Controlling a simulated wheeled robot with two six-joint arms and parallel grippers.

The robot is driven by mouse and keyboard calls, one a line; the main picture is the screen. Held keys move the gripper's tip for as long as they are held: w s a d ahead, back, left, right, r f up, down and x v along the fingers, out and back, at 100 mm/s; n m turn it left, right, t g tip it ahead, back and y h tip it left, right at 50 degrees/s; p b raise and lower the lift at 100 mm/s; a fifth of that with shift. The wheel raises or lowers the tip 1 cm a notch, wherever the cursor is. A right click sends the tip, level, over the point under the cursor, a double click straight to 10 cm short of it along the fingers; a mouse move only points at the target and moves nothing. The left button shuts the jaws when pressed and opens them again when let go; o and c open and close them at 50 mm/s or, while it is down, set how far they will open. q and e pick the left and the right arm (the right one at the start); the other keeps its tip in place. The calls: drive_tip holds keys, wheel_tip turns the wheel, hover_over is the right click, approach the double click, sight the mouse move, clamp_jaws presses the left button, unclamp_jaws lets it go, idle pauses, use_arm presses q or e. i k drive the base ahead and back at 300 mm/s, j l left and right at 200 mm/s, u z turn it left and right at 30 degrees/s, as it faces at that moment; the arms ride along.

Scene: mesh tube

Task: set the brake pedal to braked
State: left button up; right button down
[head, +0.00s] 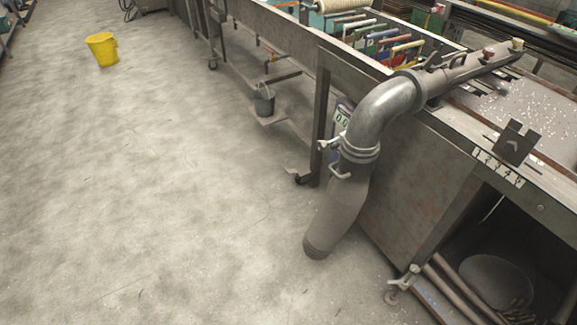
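No part is clearly a brake pedal at this size. A caster (392,296) under the workbench's near corner has a pale metal lever-like piece (408,277) above its wheel; I cannot tell whether that is the pedal or how it is set. Another caster (301,179) stands at the foot of a bench leg farther back, with a small flat piece beside it. Neither of my grippers is in view.
A large metal elbow pipe (388,105) hangs down in front of the workbench (420,190), its lower end near the floor. A grey bucket (264,100) stands on a low shelf. A yellow bucket (102,49) stands far left. The concrete floor (150,190) is mostly clear.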

sight(291, 171)
drive_tip(key=i+j, duration=0.3)
drive_tip(key=i, duration=0.3)
drive_tip(key=i+j+z, duration=0.15)
drive_tip(key=i+j, duration=0.2)
drive_tip(key=i, duration=0.25)
drive_tip(key=i+j, duration=0.35)
drive_tip(key=i, duration=0.25)
drive_tip(key=i+j+z, duration=0.1)
drive_tip(key=i+j, duration=0.3)
drive_tip(key=i, duration=0.15)
